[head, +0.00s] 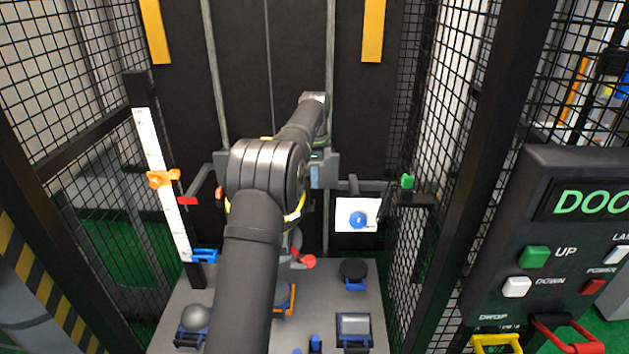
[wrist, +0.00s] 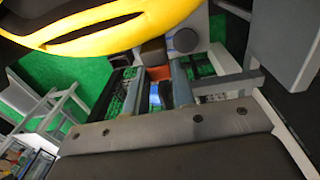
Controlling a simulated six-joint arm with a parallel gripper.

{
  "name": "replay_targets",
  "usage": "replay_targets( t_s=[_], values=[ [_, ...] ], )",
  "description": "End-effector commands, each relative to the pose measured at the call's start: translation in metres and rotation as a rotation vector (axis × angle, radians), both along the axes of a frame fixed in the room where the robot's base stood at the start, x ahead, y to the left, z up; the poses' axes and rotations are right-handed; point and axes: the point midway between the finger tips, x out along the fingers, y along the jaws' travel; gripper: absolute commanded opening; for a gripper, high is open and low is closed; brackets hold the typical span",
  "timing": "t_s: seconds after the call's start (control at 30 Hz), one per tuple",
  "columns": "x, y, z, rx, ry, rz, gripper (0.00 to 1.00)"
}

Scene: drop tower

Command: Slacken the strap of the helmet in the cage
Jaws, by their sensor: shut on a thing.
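The helmet shows as a large yellow shell (wrist: 110,25) with a dark slot across the top of the wrist view. In the head view only thin yellow edges (head: 293,216) show around my arm, which hides most of that spot. My gripper (wrist: 160,82) is below the shell in the wrist view. Its jaws are shut on a small orange-red part (wrist: 160,73) beneath dark blocks. I cannot tell for certain whether this part belongs to the strap. The gripper is hidden behind my arm in the head view.
Black mesh walls (head: 420,200) stand on both sides. A ruler post (head: 160,185) is at left. The grey base plate (head: 220,285) holds a grey dome (head: 196,318), a black disc (head: 354,268) and a silver block (head: 353,326). A control panel (head: 570,235) is at right.

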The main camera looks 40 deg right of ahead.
Motion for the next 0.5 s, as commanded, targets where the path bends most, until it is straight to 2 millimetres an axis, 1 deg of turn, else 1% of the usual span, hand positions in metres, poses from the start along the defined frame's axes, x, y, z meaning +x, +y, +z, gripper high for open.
replay_targets(
  t_s=[0.07, 0.1, 0.17, 0.2, 0.5],
  values=[
    [-0.0003, -0.0003, -0.0001, -0.001, 0.001, 0.0, 0.16],
    [-0.0003, -0.0003, -0.0002, -0.001, 0.001, 0.0, 0.31],
    [-0.0003, -0.0003, -0.0003, -0.001, 0.001, 0.0, 0.43],
    [-0.0003, -0.0003, -0.0003, -0.001, 0.001, 0.0, 0.45],
    [0.0, -0.0004, 0.0017, -0.001, 0.0, 0.0, 0.45]
  ],
)
